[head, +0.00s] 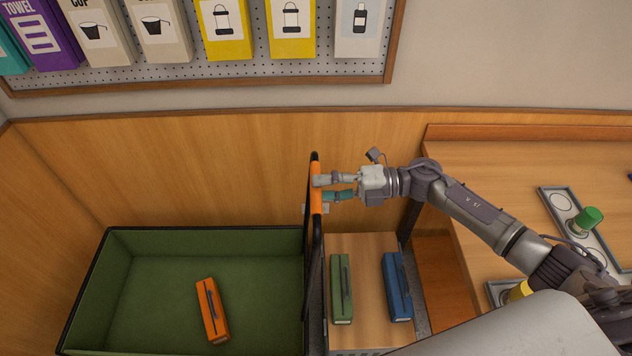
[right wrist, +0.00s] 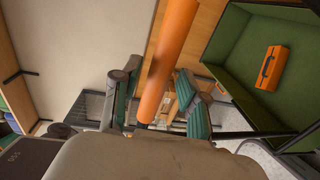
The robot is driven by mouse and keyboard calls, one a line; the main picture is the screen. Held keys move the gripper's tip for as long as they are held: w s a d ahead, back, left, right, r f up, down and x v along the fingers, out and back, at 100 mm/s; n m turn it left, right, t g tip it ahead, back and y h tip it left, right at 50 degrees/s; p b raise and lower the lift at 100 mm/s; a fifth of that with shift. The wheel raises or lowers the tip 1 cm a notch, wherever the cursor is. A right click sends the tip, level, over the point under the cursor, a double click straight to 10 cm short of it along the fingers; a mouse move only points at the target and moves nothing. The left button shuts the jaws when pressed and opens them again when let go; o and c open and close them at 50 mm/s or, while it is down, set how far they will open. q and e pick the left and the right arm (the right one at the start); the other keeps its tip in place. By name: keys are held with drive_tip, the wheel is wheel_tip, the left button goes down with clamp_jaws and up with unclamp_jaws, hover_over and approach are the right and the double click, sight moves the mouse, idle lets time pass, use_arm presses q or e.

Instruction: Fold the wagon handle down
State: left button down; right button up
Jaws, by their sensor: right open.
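The wagon handle (head: 316,188) stands upright at the right end of the green wagon (head: 150,238), with an orange grip on a dark frame. My right gripper (head: 322,188) is at the orange grip from the right. In the right wrist view, the orange grip (right wrist: 165,70) passes between the two spread fingers of my right gripper (right wrist: 158,98). The fingers are open around it; I cannot tell whether either touches it. An orange box (head: 212,310) lies in the wagon, and it also shows in the right wrist view (right wrist: 270,68). My left gripper is not in view.
A low wooden stand (head: 368,253) right of the handle holds a green box (head: 341,288) and a blue box (head: 397,286). A wooden counter (head: 500,165) stands on the right, with a tray and green-capped item (head: 588,219). A wood-panelled wall is behind.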

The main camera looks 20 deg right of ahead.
drive_tip(key=shift+x, duration=0.95)
